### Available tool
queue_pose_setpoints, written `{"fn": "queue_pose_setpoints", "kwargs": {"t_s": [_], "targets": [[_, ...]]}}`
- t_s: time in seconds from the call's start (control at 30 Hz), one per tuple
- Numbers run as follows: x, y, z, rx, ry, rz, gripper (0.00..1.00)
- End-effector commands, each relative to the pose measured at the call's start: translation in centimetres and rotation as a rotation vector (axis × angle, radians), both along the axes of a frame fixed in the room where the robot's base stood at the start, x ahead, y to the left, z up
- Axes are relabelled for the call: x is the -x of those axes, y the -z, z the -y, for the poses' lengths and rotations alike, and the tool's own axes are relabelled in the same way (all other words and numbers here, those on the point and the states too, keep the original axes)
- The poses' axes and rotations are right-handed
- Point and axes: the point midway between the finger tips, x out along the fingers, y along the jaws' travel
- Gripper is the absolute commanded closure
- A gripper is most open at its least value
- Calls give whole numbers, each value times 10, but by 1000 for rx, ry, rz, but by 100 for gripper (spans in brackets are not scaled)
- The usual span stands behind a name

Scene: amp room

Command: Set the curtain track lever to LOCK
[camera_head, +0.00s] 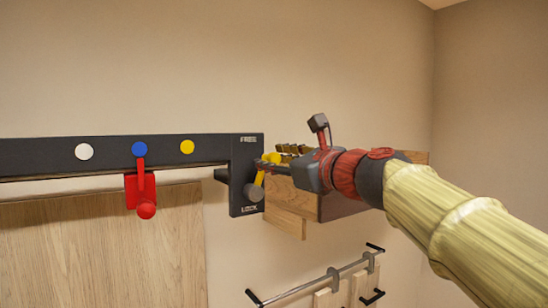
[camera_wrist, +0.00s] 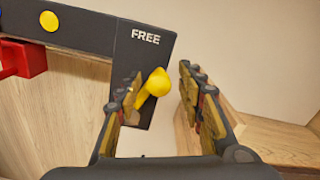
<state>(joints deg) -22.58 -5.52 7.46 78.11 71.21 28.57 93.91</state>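A black plate (camera_head: 236,176) at the right end of the track carries FREE at its top and LOCK at its bottom. The yellow lever (camera_head: 260,177) slants up from a grey round piece (camera_head: 253,193) near LOCK towards my fingers. The lever's lower part is hidden there by the left finger.
The black track (camera_head: 60,152) runs left with white, blue and yellow discs and a red slider (camera_head: 140,190). A wooden panel (camera_head: 100,250) hangs below. A wooden shelf (camera_head: 290,212) is behind my gripper; a metal rail (camera_head: 315,280) is lower right.

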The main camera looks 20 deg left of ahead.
Motion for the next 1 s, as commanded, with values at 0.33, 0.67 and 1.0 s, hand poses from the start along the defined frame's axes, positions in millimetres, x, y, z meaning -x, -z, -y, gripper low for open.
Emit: {"fn": "queue_pose_setpoints", "kwargs": {"t_s": [0.33,0.67,1.0], "targets": [[-2,0,-3,1,0,1,63],[-2,0,-3,1,0,2,82],[-2,0,-3,2,0,1,100]]}}
